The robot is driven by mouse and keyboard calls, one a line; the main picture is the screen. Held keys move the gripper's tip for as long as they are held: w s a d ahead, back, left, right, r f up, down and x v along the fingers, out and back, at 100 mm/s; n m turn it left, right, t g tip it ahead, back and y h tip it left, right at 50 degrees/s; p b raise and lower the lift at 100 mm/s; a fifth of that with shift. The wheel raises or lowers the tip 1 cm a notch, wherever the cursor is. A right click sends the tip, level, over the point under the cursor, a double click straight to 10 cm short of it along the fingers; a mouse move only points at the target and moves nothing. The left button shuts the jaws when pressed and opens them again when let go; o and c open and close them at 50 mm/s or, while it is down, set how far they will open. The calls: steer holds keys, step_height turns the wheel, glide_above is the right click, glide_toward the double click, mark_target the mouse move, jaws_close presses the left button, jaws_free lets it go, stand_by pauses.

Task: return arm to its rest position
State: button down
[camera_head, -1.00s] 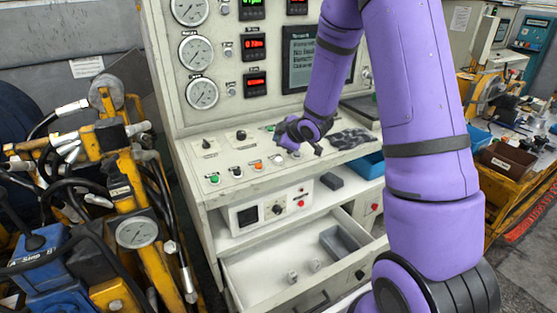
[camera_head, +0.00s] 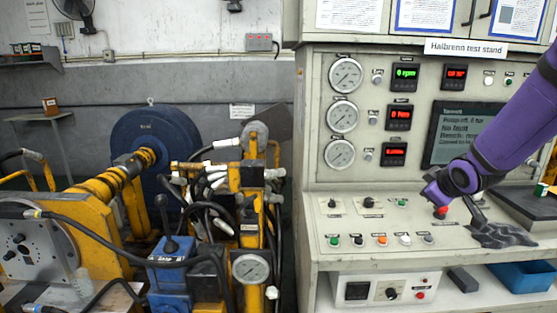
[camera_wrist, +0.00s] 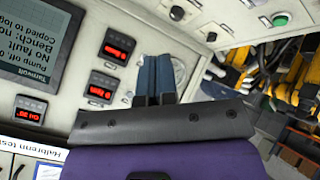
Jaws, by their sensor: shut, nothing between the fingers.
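My purple arm (camera_head: 518,118) comes in from the right edge of the head view. My gripper (camera_head: 436,192) is in front of the test stand's panel, above the console near a red button (camera_head: 441,211); whether it touches anything there cannot be told. In the wrist view the two dark blue fingers of my gripper (camera_wrist: 156,76) are together, with nothing between them. Behind them is the panel with red displays (camera_wrist: 119,42) and a text screen (camera_wrist: 38,35).
The test stand (camera_head: 318,120) carries gauges (camera_head: 346,75), displays and a sloped console. A blue bin (camera_head: 522,275) is below. Yellow machinery with hoses and a gauge (camera_head: 250,267) fills the left.

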steer(key=s+a+r+m+g, duration=0.1)
steer(key=s+r, duration=0.3)
steer(key=s, duration=0.6)
steer(key=s+a+r+m+g, duration=0.2)
steer(key=s+a+r+m, duration=0.2)
steer(key=s, duration=0.6)
steer(key=s+a+r+m+g, duration=0.1)
steer(key=s+a+r+m, duration=0.1)
steer(key=s, duration=0.9)
step_height(320, 180, up, 2)
steer(key=shift+a+r+m+y, duration=0.1)
steer(key=shift+a+m+y, duration=0.25)
steer(key=shift+a, duration=0.4)
steer(key=shift+w+d, duration=0.1)
